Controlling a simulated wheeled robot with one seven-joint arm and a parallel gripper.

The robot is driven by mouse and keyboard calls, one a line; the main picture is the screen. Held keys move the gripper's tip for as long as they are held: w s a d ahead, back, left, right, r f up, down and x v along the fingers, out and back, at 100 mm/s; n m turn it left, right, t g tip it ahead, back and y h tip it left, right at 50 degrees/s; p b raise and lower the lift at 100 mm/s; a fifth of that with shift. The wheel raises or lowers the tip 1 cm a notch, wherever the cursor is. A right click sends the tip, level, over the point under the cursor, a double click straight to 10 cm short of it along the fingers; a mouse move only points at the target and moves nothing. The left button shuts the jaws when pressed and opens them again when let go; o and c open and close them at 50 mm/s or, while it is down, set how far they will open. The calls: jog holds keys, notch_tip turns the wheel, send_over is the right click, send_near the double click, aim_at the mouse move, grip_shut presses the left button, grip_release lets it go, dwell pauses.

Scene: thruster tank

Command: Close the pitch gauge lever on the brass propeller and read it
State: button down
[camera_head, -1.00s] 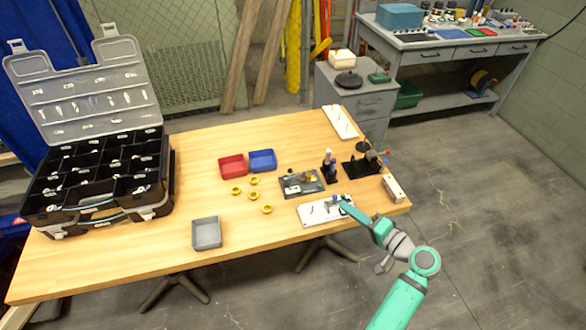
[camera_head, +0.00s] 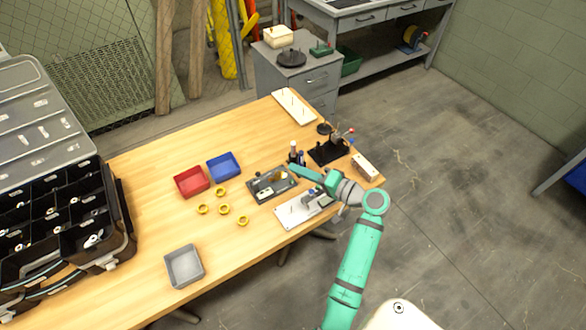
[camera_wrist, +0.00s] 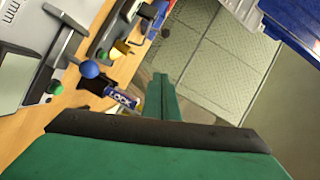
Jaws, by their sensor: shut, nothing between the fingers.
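Several small brass-yellow rounded pieces (camera_head: 224,209) lie on the wooden table in the head view. A dark grey fixture (camera_head: 259,196) carries a yellow part. A white plate (camera_head: 287,216) in front of it carries a grey device with a blue part. I cannot tell for sure which one is the pitch gauge.
A red bin (camera_head: 192,181), a blue bin (camera_head: 223,167) and a grey bin (camera_head: 184,266) stand on the table. A black stand (camera_head: 328,152) and a white block (camera_head: 365,167) are near the right edge. A black organiser case (camera_head: 60,225) fills the left end.

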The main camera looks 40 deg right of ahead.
jog(key=w+a, duration=0.1)
jog(key=w, duration=0.1)
jog(key=w+a+f, duration=0.1)
jog(key=w, duration=0.1)
jog(key=w+a+f, duration=0.1)
jog(key=w+a, duration=0.1)
jog(key=w, duration=0.1)
jog(key=shift+f, duration=0.1)
jog(key=shift+w+a+f, duration=0.15)
jog(key=shift+a+f, duration=0.05)
jog(key=shift+a, duration=0.45)
